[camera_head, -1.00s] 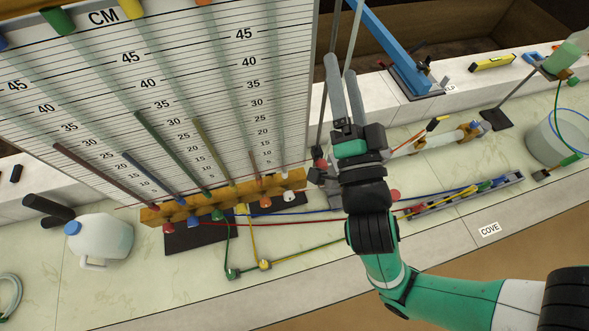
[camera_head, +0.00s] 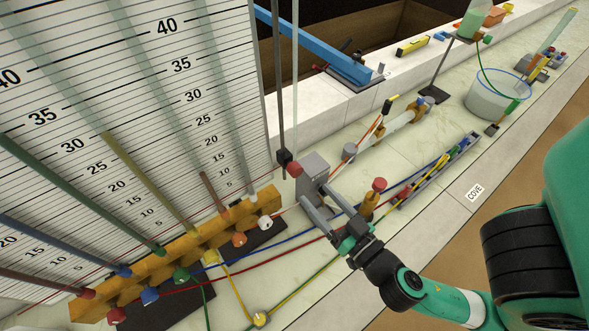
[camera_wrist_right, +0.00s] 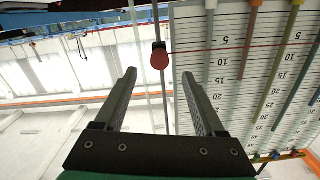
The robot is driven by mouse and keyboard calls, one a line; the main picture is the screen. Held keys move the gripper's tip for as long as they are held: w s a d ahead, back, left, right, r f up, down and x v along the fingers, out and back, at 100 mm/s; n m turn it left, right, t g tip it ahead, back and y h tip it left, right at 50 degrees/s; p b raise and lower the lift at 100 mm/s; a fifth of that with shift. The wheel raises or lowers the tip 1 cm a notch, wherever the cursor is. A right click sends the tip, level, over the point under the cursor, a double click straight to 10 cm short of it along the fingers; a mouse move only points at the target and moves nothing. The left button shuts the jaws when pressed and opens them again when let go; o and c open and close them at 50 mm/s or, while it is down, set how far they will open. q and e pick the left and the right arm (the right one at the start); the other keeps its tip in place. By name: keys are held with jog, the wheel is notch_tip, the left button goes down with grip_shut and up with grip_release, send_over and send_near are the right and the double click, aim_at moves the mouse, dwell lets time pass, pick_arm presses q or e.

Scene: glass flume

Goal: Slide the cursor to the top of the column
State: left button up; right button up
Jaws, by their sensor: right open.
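The cursor is a small black block (camera_head: 284,157) with a red round knob (camera_head: 295,170), low on a thin vertical rod column (camera_head: 281,85) beside the scale board. In the right wrist view the red knob (camera_wrist_right: 159,58) is ahead of the fingertips, between their lines, near the board's low numbers. My right gripper (camera_head: 317,199) is open and empty, below and right of the cursor in the head view, apart from it. In the wrist view the open gripper (camera_wrist_right: 158,75) has the rods running between its fingers. My left gripper is not in view.
The scale board (camera_head: 130,80) with coloured tubes stands left, above a yellow manifold (camera_head: 190,245). A grey box (camera_head: 314,168) stands by the rod. Coloured hoses cross the counter. A blue beam (camera_head: 310,45) lies behind. A bucket (camera_head: 497,95) stands far right.

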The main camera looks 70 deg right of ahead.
aim_at(298, 172)
jog(key=x, duration=0.4)
jog(key=shift+s+d+r, duration=0.1)
jog(key=shift+d+r, duration=0.05)
jog(key=shift+r, duration=0.2)
jog(key=p+x, duration=0.2)
jog(key=x, duration=0.3)
jog(key=shift+r+p, duration=0.15)
jog(key=shift+p, duration=0.2)
jog(key=shift+w+d, duration=0.2)
jog(key=shift+w, duration=0.3)
jog(key=shift+f, duration=0.25)
grip_shut()
